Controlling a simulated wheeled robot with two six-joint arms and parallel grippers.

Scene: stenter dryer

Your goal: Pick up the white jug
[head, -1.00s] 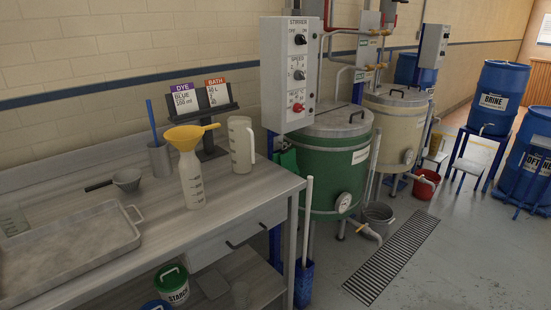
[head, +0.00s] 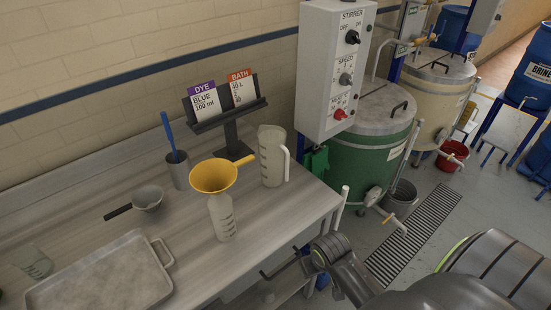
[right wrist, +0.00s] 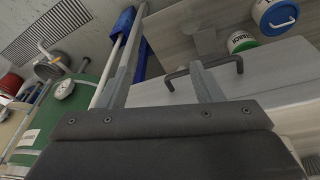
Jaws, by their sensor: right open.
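The white jug (head: 271,158) stands upright on the grey workbench (head: 190,262), near its right end, with its handle on the right side. It has dark graduation marks and nothing touches it. My right arm comes in from the lower right of the head view, in front of the bench and below the jug; its fingers are not clear there. The jug is not in that view. My left gripper is not in view.
A bottle (head: 222,218) with a yellow funnel (head: 214,176) stands left of the jug. A card stand (head: 230,125) is behind, and a grey cup (head: 178,172) with a blue rod is farther left. A metal tray (head: 105,280) lies front left. A control box (head: 335,70) hangs right of the jug.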

